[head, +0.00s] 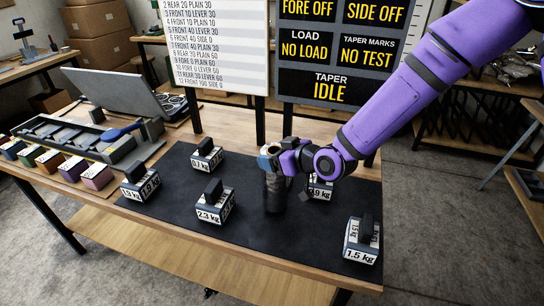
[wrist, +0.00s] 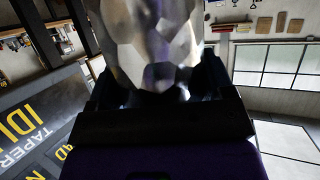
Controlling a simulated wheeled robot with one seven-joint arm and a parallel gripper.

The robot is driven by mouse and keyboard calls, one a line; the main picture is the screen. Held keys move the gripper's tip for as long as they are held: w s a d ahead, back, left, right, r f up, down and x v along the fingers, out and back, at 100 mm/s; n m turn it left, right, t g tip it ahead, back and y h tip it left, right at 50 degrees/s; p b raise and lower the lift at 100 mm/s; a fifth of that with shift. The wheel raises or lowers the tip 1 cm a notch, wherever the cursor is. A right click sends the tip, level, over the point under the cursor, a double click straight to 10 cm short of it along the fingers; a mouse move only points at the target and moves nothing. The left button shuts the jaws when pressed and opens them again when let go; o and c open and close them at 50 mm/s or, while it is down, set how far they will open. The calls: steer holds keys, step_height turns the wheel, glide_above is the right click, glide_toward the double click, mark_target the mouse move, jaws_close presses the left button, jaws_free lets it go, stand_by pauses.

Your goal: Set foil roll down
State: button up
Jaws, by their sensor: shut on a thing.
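My gripper (head: 272,160) is over the middle of the black mat (head: 255,240), at the end of my purple arm. It is shut on the foil roll, a silver, crinkled thing that fills the space between the dark fingers in the wrist view (wrist: 155,40). In the head view the foil roll (head: 274,195) shows as a dark grey upright cylinder below the gripper. Its upper part is partly hidden by the fingers. Its lower end is at or close above the mat; I cannot tell if it touches.
Several labelled weight blocks stand on the mat: 2.3 kg (head: 214,205) to the left, 1.5 kg (head: 361,240) at the front right, and one (head: 320,188) partly behind my arm. Bare mat lies in front of the roll. A sign reading IDLE (head: 335,50) stands behind.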

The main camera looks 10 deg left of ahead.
steer(key=shift+f, duration=0.85)
steer(key=o, duration=1.8)
steer(key=shift+f, duration=0.15)
steer(key=shift+o, duration=0.2)
steer(key=v, duration=1.2)
steer(key=shift+r, duration=0.25)
steer(key=shift+w, duration=0.1)
